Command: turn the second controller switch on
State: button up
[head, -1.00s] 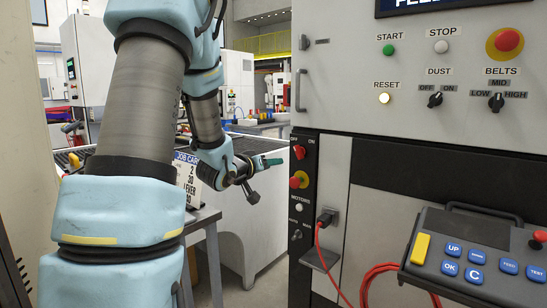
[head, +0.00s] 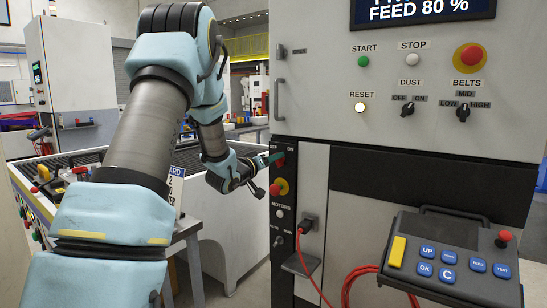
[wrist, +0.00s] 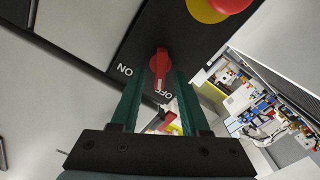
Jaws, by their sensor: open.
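A red rotary switch (wrist: 160,64) on a dark strip has OFF and ON labels; its pale mark points toward OFF in the wrist view. It also shows in the head view (head: 281,163), partly hidden by my fingers. My gripper (wrist: 159,78) is open, its two green fingers on either side of the knob's lower part. I cannot tell whether they touch it. In the head view my gripper (head: 271,158) is at the left edge of the strip. Which controller this switch belongs to is not shown.
Below the switch on the strip is a red knob on yellow (head: 280,187), also near the top of the wrist view (wrist: 212,8). A red cable (head: 312,268) hangs from a socket. A pendant (head: 452,256) juts out at the lower right. The cabinet (head: 345,85) fills the right.

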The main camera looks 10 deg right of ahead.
jog(key=shift+w+d, duration=0.15)
jog(key=shift+d, duration=0.05)
grip_shut()
dwell(0.3)
